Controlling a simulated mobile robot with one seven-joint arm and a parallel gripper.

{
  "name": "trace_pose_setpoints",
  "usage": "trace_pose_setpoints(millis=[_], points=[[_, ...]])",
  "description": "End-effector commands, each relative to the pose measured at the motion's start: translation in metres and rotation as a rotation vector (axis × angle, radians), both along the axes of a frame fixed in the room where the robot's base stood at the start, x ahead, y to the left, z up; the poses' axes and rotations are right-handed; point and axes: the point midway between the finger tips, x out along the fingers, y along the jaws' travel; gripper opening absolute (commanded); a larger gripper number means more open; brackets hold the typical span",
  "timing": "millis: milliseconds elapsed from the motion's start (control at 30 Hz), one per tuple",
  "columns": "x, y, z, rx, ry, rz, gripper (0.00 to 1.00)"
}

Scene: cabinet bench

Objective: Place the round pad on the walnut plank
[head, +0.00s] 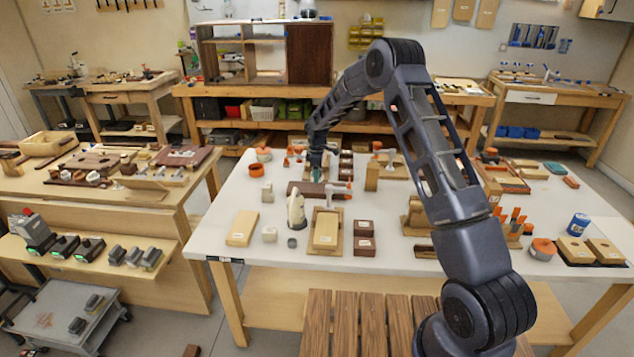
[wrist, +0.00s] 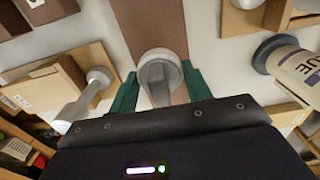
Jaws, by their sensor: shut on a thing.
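My gripper (head: 316,172) is over the white table, close to the dark brown walnut plank (head: 302,188). In the wrist view its green fingers (wrist: 158,90) are shut on a grey rounded thing, which I take as the round pad (wrist: 160,72). The walnut plank (wrist: 150,25) runs behind and beneath the pad in that view. I cannot tell whether the pad touches the plank or hangs above it. In the head view the gripper hides the pad.
A glue bottle (wrist: 300,68) stands right of the fingers in the wrist view. A wooden piece with a pale knobbed clamp (wrist: 98,80) is left. In the head view a white bottle (head: 296,209), a light block (head: 242,228) and dark blocks (head: 364,228) stand nearer the front.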

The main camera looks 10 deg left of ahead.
Motion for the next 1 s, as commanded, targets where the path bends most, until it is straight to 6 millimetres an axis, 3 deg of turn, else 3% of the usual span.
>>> trace_pose_setpoints(millis=[300, 700, 733, 800, 1000], points=[[0.000, 0.000, -0.038, -0.001, 0.000, 0.000, 0.27], [0.000, 0.000, -0.043, -0.001, 0.001, 0.000, 0.27], [0.000, 0.000, -0.042, 0.000, 0.001, 0.000, 0.55], [0.000, 0.000, -0.042, 0.000, 0.001, 0.000, 0.68], [0.000, 0.000, -0.042, 0.000, 0.000, 0.000, 0.70]])
